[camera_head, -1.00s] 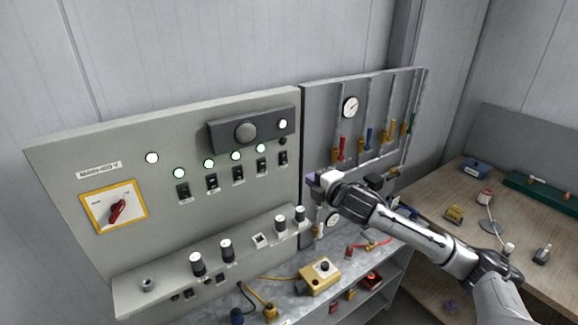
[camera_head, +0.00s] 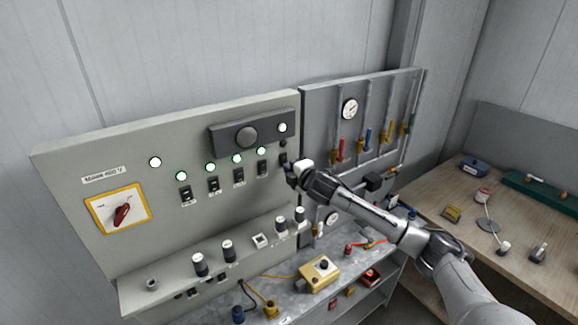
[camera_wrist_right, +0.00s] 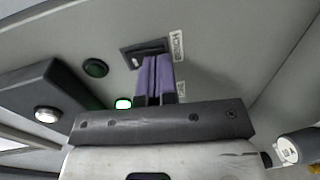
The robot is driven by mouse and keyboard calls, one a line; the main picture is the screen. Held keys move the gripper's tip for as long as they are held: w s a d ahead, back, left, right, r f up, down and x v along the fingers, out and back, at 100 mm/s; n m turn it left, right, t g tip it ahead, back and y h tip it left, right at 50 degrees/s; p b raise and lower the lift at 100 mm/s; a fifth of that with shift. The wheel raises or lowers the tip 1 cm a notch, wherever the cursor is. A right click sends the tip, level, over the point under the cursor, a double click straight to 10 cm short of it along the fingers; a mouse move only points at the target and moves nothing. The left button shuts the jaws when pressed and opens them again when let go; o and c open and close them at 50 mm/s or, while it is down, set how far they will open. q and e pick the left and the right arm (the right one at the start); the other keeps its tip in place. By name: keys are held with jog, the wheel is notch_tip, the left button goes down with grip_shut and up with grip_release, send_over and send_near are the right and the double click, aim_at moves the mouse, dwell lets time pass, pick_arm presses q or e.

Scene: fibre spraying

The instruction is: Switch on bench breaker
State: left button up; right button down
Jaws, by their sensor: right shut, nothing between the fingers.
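The bench breaker (camera_head: 284,158) is the rightmost in the row of black switches on the grey panel. In the right wrist view the breaker (camera_wrist_right: 143,50) shows beside a label reading BENCH. Its round indicator (camera_head: 283,143) is dark, and this indicator (camera_wrist_right: 95,68) is also unlit in the wrist view. My right gripper (camera_head: 289,174) is just below the breaker. Its purple fingers (camera_wrist_right: 154,78) are shut and empty, with the tips overlapping the breaker's edge in the wrist view. I cannot tell whether they touch. The rocker is partly hidden. My left gripper is not in view.
Several breakers to the left have lit green lamps (camera_head: 210,167). A dark box (camera_head: 247,134) protrudes above the row. A ledge with black-and-white knobs (camera_head: 199,264) juts out below. A red rotary switch (camera_head: 123,214) is at left, and a pipe panel (camera_head: 375,120) stands at right.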

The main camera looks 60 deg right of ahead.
jog(key=shift+w+d, duration=0.1)
jog(key=shift+w, duration=0.2)
jog(key=shift+f, duration=0.1)
jog(key=shift+w+d+b, duration=0.1)
jog(key=shift+w+b, duration=0.05)
jog(key=shift+b, duration=0.35)
